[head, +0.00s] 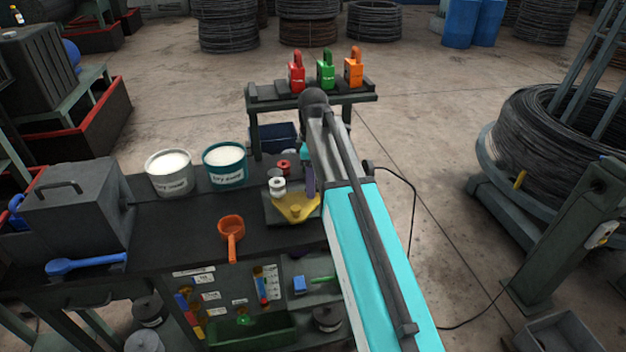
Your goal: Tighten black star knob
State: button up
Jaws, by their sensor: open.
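I cannot make out a black star knob. On the bench, a yellow fixture (293,209) sits on a grey plate, with a white spool-like piece (277,186) and a red one (285,167) at its back left. My turquoise and grey arm reaches up from the lower right and bends down over the right side of this fixture. Only slivers of teal and purple show beside the arm there. My gripper's fingers are hidden behind it, so I cannot see how they stand to the fixture. A dark round part (368,167) shows right of the arm; I cannot tell what it is.
Two buckets (225,166) (170,173), an orange scoop (231,236), a blue tool (86,263) and a grey box (78,205) stand on the dark bench. Red, green and orange padlock-like items (326,68) sit on a shelf behind. A wire coil stands at right.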

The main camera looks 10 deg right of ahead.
jog(key=shift+f, duration=0.1)
jog(key=c, duration=1.1)
jog(key=shift+o, duration=0.2)
